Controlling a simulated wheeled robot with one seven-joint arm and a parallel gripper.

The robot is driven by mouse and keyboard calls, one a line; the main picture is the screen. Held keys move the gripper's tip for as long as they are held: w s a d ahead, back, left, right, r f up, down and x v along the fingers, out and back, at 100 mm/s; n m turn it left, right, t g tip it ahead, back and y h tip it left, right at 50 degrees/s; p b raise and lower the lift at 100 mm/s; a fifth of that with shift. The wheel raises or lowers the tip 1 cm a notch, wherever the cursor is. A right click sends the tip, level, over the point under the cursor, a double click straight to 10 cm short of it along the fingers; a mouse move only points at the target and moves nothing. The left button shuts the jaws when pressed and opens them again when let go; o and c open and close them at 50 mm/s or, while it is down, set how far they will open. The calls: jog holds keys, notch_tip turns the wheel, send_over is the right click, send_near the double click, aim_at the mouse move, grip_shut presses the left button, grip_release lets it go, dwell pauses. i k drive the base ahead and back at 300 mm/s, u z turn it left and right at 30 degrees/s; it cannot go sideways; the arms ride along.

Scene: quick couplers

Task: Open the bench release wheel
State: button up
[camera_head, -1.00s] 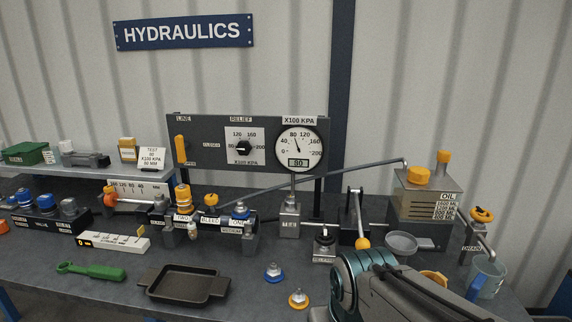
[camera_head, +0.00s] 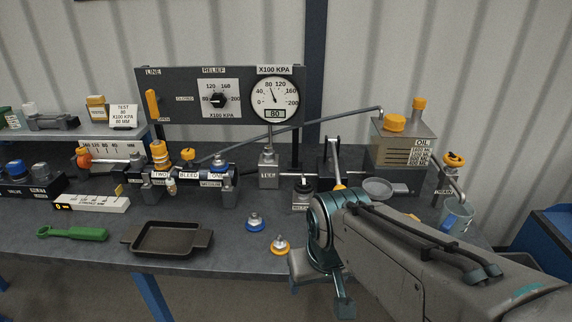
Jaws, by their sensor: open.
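The release wheel is a small dark knob (camera_head: 303,186) on a grey block with a white label, too small to read surely. It stands on the bench between the grey test post (camera_head: 268,170) and the pump lever (camera_head: 337,165). My gripper (camera_head: 322,288) is in front of the bench's front edge, below and slightly right of the knob, and apart from it. Its jaws are open and hold nothing that I can see. My wrist and forearm partly hide it and cover the bench's right front. The round gauge (camera_head: 275,99) reads about 80.
A dark tray (camera_head: 165,238) and green tool (camera_head: 72,233) lie further left. The oil tank (camera_head: 403,140), grey cup (camera_head: 378,189) and clear beaker (camera_head: 456,215) stand on the right.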

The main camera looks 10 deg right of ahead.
aim_at(304, 184)
jog(key=u, duration=0.5)
jog(key=k, duration=1.05)
jog(key=z, duration=0.65)
jog(key=i, duration=1.4)
jog(key=u, duration=0.2)
